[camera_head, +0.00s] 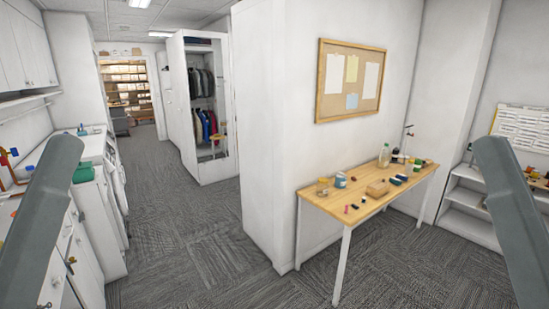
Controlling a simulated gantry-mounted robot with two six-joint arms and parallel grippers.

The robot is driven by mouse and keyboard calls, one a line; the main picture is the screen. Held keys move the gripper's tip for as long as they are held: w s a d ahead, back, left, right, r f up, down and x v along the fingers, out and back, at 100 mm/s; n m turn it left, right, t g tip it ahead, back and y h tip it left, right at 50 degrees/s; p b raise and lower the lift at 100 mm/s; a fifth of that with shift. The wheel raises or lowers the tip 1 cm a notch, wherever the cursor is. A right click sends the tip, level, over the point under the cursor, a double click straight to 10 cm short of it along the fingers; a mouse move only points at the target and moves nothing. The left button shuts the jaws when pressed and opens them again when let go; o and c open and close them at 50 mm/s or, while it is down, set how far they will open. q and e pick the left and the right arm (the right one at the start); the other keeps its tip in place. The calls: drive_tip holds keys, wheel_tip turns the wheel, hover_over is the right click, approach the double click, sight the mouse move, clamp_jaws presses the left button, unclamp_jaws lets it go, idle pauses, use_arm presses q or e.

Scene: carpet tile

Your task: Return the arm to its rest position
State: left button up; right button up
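Parts of my two arms show in the head view. A grey link of my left arm (45,215) rises from the bottom left edge and leans to the right. A grey link of my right arm (512,215) stands at the right edge and leans to the left. Both end at about mid-height in the picture. No gripper fingers show on either arm, and I see nothing held.
A wooden table (335,213) with jars, a bottle (385,155) and small items stands against the wall right of centre. White counters and machines (112,215) line the left. White shelves (468,207) stand at right. Carpet (195,245) between is clear.

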use_arm(q)
wheel_tip(320, 180, up, 19)
drive_tip(key=p, duration=1.5)
drive_tip(key=shift+f, duration=0.15)
drive_tip(key=shift+o, duration=0.2)
drive_tip(key=shift+f+b, duration=0.3)
use_arm(e)
wheel_tip(320, 180, up, 18)
